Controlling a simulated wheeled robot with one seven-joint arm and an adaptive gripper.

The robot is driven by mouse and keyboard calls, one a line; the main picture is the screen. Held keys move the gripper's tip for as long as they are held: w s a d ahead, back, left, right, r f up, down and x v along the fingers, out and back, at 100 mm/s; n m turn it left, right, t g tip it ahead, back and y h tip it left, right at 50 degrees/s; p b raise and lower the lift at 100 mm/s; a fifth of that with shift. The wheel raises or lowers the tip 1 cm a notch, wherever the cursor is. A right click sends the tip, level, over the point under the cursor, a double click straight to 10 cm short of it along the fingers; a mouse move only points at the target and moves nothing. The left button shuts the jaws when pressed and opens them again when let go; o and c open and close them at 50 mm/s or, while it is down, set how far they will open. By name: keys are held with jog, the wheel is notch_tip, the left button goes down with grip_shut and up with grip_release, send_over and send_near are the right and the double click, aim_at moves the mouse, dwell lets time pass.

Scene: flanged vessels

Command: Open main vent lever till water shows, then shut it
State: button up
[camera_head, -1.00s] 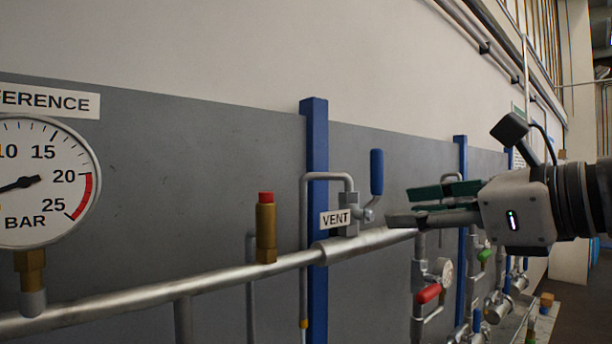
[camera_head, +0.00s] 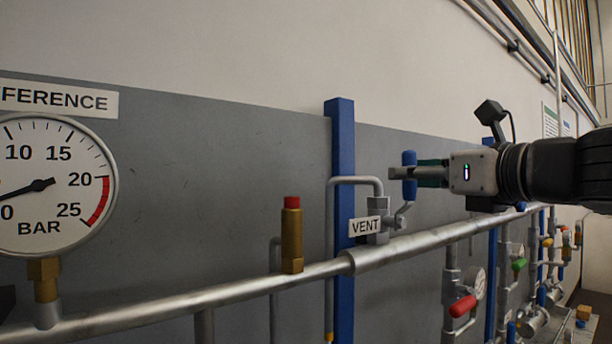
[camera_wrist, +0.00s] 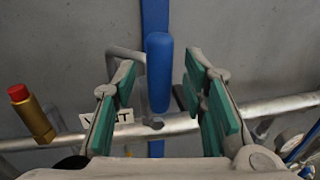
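The vent lever has a blue handle (camera_head: 409,157) pointing upward beside its grey valve (camera_head: 378,208), which carries a white VENT label (camera_head: 365,226). My gripper (camera_head: 402,173) reaches in from the right at the handle. In the wrist view the blue handle (camera_wrist: 159,70) stands between my two green-padded fingers, with a gap visible on each side. The fingers are open. A thin grey vent pipe (camera_head: 355,181) bends from the valve and runs down, with a yellowish tip (camera_head: 329,337) at the bottom edge. No water shows; the area below the tip is out of view.
A thick silver pipe (camera_head: 420,240) runs below the valve. A brass fitting with a red cap (camera_head: 291,235) stands on it, left of the valve. A pressure gauge (camera_head: 45,187) is at far left. A blue post (camera_head: 342,150) is behind. More valves, one red-handled (camera_head: 463,306), are lower right.

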jog(key=shift+x, duration=0.9)
grip_shut()
